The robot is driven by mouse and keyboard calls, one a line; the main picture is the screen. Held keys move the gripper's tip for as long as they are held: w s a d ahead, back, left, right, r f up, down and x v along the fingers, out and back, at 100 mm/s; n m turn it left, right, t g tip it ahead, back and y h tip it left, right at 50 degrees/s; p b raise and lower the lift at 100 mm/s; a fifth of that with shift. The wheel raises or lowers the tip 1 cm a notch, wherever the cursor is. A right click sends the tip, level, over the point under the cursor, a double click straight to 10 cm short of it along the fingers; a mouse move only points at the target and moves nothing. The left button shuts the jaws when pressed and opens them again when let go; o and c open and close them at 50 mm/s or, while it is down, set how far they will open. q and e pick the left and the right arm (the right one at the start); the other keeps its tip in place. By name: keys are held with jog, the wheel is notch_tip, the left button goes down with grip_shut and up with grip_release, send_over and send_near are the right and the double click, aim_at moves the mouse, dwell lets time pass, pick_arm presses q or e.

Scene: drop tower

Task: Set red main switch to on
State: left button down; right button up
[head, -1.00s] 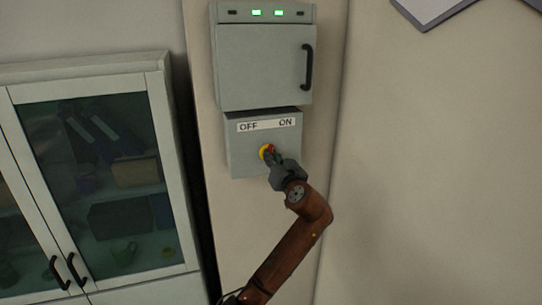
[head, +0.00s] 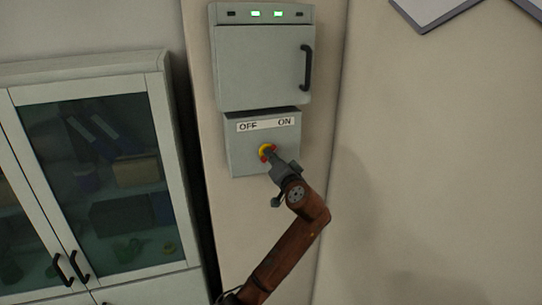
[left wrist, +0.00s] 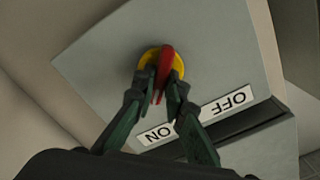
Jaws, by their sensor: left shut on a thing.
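The red main switch (left wrist: 165,65) is a red handle on a round yellow base (head: 264,150), on the front of a grey box (head: 240,160). A white label (head: 265,125) above it reads OFF on the left and ON on the right. In the left wrist view the handle slants, its label-side end leaning toward ON. My left gripper (left wrist: 162,94) is shut on the red handle, one finger on each side. In the head view it comes from below right and hides part of the handle. My right gripper is not in view.
A glass-door cupboard (head: 160,180) stands at the left. The wall to the right is bare at arm height.

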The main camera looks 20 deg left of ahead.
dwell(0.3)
pick_arm(q)
jog(key=c, duration=2)
grip_release()
jog(key=shift+o, duration=0.2)
jog(key=v, duration=1.2)
